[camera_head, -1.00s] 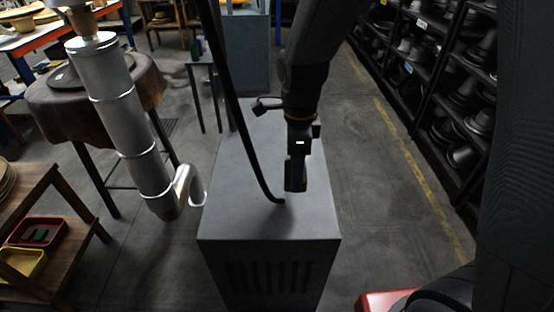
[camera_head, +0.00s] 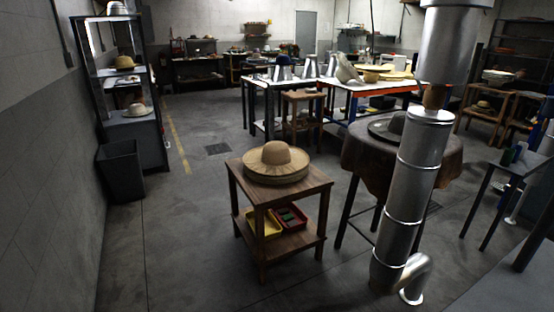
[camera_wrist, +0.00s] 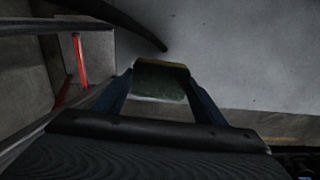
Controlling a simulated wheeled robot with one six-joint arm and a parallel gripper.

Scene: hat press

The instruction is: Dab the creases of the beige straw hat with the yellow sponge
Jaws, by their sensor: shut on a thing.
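A beige straw hat (camera_head: 276,154) with a domed crown and wide brim lies on top of a stack of brims on a small wooden table (camera_head: 236,168), near the middle of the head view. Its creases are too small to make out. In the wrist view my gripper (camera_wrist: 160,74) is shut on the yellow sponge (camera_wrist: 161,83). The sponge shows a dark greenish face and a yellow far edge between the two fingers. My gripper and the sponge are out of the head view.
A yellow tray (camera_head: 265,225) and a red tray (camera_head: 291,216) sit on the table's lower shelf. A silver duct (camera_head: 412,190) stands to the right, before a round draped table (camera_head: 352,160). Open floor lies left of the wooden table.

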